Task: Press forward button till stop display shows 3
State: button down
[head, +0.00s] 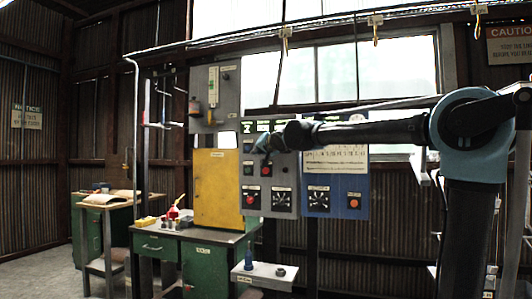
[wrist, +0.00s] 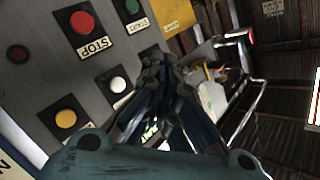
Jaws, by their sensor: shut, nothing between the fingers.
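The grey control panel (head: 283,175) stands in the middle of the head view. In the wrist view it holds a red button labelled STOP (wrist: 82,22), a green button labelled START (wrist: 131,6), a white button (wrist: 118,84) and a yellow button (wrist: 66,118). The labels beside the white and yellow buttons are not clearly readable. My gripper (wrist: 165,75) is shut and empty, its fingers just beside the white button in the picture; contact cannot be told. My gripper (head: 264,146) covers part of the panel's upper half in the head view. I cannot read any display number.
A blue panel (head: 352,205) with a dial and a button adjoins on the right. A yellow panel (head: 216,190) stands on the left above a green workbench (head: 203,265). A small shelf (head: 264,273) juts out below. Hooks hang from the overhead rail (head: 330,20).

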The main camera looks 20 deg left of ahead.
jog(key=w, duration=0.8)
jog(key=shift+w+d, duration=0.2)
jog(key=shift+d, duration=0.15)
